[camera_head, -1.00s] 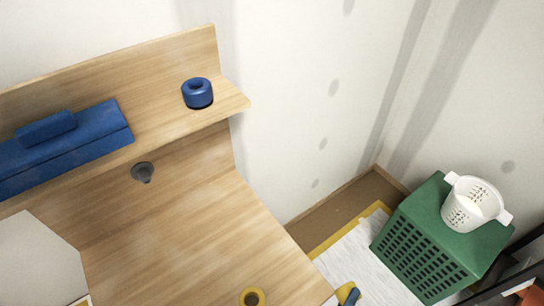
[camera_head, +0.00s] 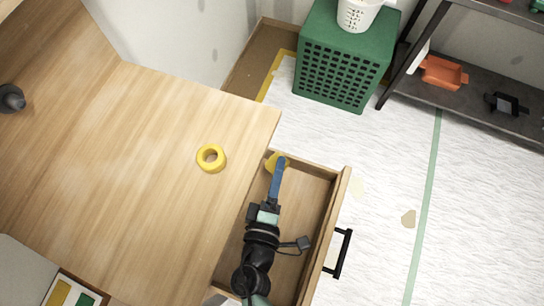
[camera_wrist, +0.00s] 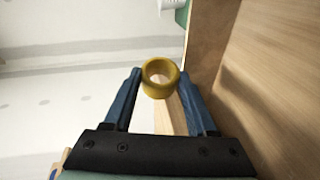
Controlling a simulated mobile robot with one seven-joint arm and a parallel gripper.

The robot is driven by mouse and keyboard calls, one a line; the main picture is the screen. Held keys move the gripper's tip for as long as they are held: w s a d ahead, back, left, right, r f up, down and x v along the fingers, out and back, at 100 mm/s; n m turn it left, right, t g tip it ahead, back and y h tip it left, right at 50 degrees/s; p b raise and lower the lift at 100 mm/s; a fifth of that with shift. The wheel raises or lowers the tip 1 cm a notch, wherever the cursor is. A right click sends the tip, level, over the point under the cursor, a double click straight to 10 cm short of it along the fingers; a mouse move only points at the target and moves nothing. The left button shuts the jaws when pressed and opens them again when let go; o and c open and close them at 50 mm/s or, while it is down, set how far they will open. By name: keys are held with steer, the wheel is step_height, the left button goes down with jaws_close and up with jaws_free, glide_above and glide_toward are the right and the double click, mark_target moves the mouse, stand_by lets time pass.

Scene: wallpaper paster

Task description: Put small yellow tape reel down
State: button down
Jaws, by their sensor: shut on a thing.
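The small yellow tape reel (camera_wrist: 160,91) sits between the two blue fingers of my gripper (camera_wrist: 160,78) in the wrist view, its hole facing the camera. In the head view my gripper (camera_head: 278,167) is over the far end of the open wooden drawer (camera_head: 310,183), beside the desk's right edge. A bit of the held yellow reel (camera_head: 272,160) shows at the fingertips, mostly hidden. Another yellow tape reel (camera_head: 202,164) lies flat on the desk, left of my gripper and apart from it.
The wooden desk top (camera_head: 150,190) is mostly clear. The drawer has a black handle (camera_head: 343,254). A green crate (camera_head: 342,70) with a white bucket (camera_head: 356,14) stands beyond, and a dark shelf (camera_head: 480,105) is at the upper right.

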steer(key=shift+f+b, duration=0.8)
steer(key=shift+f, duration=2.3)
steer(key=shift+f+b, duration=0.65)
steer(key=shift+b, duration=0.15)
steer(key=shift+c, duration=1)
jaws_free()
steer(key=shift+r+p, duration=0.65)
steer(key=shift+p, duration=0.15)
steer(key=shift+s+r, duration=0.15)
steer(key=shift+s, duration=0.15)
steer(key=v, duration=0.7)
